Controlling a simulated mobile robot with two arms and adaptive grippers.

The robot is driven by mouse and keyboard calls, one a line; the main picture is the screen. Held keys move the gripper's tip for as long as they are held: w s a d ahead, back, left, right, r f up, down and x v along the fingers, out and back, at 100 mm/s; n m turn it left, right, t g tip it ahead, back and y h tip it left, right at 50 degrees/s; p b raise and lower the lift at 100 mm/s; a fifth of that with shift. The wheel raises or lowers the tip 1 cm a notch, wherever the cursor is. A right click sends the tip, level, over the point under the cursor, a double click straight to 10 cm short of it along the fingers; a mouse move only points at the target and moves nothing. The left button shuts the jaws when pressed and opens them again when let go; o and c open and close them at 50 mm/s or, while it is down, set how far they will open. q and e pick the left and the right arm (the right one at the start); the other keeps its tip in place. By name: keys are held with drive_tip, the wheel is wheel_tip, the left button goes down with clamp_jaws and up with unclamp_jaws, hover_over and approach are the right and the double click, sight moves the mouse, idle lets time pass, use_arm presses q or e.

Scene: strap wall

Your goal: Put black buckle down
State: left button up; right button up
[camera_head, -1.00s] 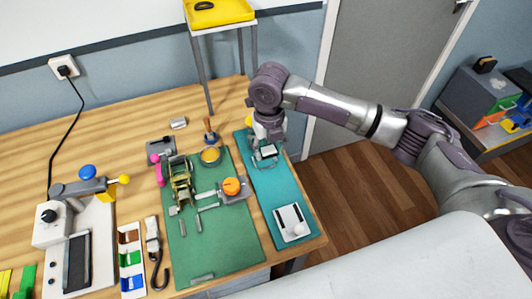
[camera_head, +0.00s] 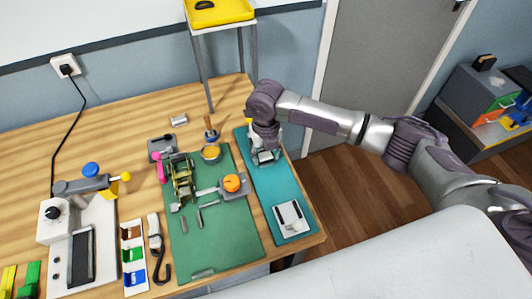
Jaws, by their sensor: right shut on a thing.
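My right gripper (camera_head: 266,157) points down over the far part of the teal mat (camera_head: 262,187), at the right of the workbench. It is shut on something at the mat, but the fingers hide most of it. I take it to be the black buckle, though its shape and whether it touches the mat cannot be made out. My left gripper is not in view.
A white pad (camera_head: 290,216) lies on the near part of the teal mat. A green mat (camera_head: 213,235) with a brass mechanism (camera_head: 183,180) and an orange knob (camera_head: 232,183) lies to the left. A yellow tray (camera_head: 219,11) stands on legs behind.

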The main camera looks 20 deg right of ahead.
sight(266, 157)
drive_tip(key=shift+s+f, duration=0.3)
drive_tip(key=shift+f, duration=0.2)
drive_tip(key=o, duration=1)
drive_tip(key=shift+c, duration=0.2)
drive_tip(key=shift+o, duration=1)
drive_tip(key=shift+f, duration=0.15)
drive_tip(key=shift+w+f, duration=0.1)
drive_tip(key=shift+w, duration=0.1)
drive_tip(key=shift+r, duration=0.25)
drive_tip(key=shift+r, duration=0.15)
wheel_tip(266, 157, up, 13)
drive_tip(key=b, duration=0.2)
